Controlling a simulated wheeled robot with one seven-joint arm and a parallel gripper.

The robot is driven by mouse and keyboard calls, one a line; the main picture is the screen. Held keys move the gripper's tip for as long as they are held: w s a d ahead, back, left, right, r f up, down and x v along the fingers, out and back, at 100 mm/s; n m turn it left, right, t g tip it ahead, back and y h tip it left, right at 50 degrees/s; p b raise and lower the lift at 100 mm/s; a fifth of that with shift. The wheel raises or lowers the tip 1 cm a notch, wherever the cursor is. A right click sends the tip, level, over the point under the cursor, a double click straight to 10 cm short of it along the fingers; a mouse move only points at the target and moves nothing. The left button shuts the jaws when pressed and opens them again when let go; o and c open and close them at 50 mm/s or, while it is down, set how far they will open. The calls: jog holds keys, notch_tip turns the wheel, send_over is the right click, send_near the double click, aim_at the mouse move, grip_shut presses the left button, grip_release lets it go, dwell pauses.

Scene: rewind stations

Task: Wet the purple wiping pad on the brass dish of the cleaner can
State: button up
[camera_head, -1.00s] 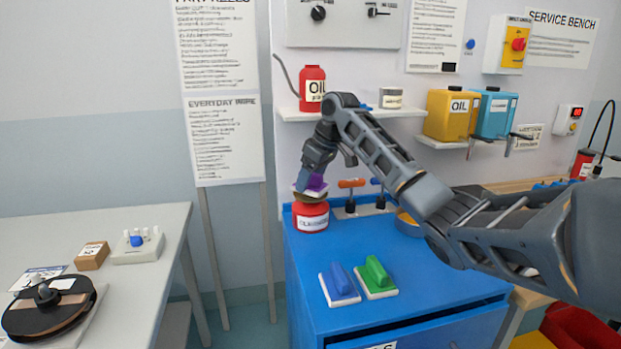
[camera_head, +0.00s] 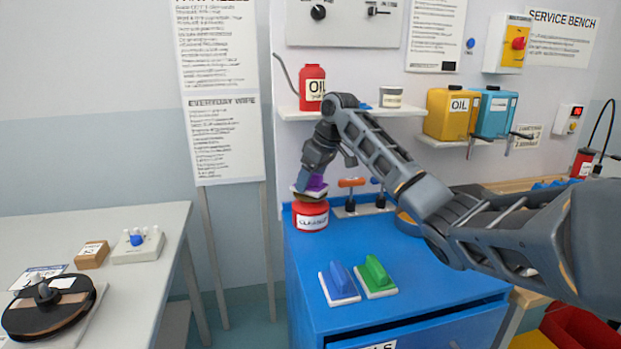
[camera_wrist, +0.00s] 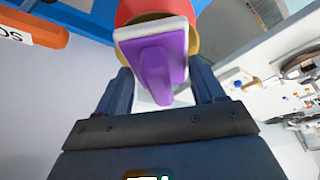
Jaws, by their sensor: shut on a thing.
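My gripper (camera_head: 314,180) is shut on the purple wiping pad (camera_head: 316,183) and holds it by its handle. The pad's white underside rests on or just over the brass dish (camera_head: 310,197) on top of the red cleaner can (camera_head: 311,216); I cannot tell if they touch. In the wrist view, the purple pad (camera_wrist: 158,65) sits between the fingers of my gripper (camera_wrist: 165,90), with the brass dish (camera_wrist: 193,45) and the red can (camera_wrist: 150,9) beyond it. The can stands upright at the back left corner of the blue cabinet.
A blue pad (camera_head: 341,282) and a green pad (camera_head: 376,276) lie on the blue cabinet top (camera_head: 430,275). A shelf (camera_head: 400,112) with a red oil bottle (camera_head: 312,88) is above. The cabinet's front right is clear.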

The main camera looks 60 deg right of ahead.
jog(key=shift+f, duration=0.9)
dwell(1.0)
jog(key=shift+r, duration=0.1)
jog(key=shift+r+p, duration=2.95)
jog(key=shift+r, duration=0.5)
